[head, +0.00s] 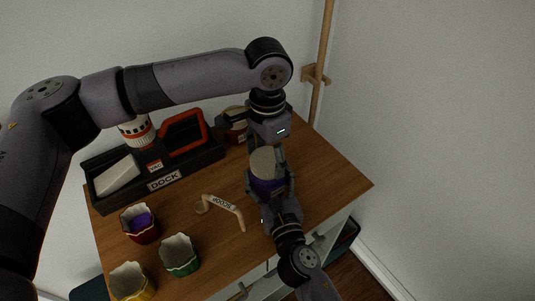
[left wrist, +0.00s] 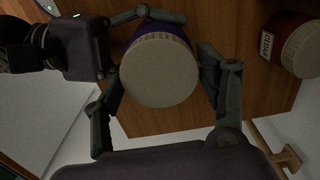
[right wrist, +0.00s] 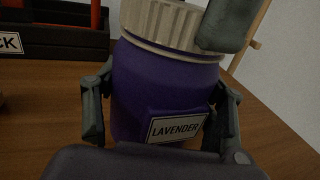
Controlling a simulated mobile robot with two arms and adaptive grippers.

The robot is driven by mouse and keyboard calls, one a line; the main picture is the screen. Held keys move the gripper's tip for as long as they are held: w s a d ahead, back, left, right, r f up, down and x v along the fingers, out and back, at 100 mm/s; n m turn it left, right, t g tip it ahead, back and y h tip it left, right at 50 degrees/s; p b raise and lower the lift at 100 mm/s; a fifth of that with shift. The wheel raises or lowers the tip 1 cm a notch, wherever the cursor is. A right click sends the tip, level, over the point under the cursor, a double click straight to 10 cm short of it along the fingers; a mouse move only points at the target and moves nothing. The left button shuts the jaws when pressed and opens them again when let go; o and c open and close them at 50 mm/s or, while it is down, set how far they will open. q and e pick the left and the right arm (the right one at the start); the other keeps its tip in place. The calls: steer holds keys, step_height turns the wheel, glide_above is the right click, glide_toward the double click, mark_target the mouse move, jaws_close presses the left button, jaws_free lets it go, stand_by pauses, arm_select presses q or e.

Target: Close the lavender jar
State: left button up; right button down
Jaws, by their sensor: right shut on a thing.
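The lavender jar (right wrist: 165,90) is purple with a white LAVENDER label and stands upright on the desk. Its ribbed beige lid (left wrist: 160,70) sits on top; I cannot tell how tightly. In the head view the lid (head: 264,160) faces up. My right gripper (head: 270,184) is shut on the jar body, with a finger on each side of it in the right wrist view. My left gripper (head: 266,148) is above the jar. Its fingers stand apart on either side of the lid in the left wrist view, and one overlaps the lid in the right wrist view.
A dark red jar (left wrist: 290,45) with a beige lid stands behind. A black DOCK tray (head: 195,165) holds a red-framed item and a white block. A tan scoop (head: 228,208) lies left of the jar, near maroon (head: 140,228), green (head: 180,256) and yellow (head: 131,284) cups. Desk space at right is clear.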

arm_select(q)
steer(key=o, duration=0.4)
step_height(320, 180, up, 12)
stand_by(0.7)
arm_select(e)
steer(key=shift+c, duration=1.4)
jaws_free()
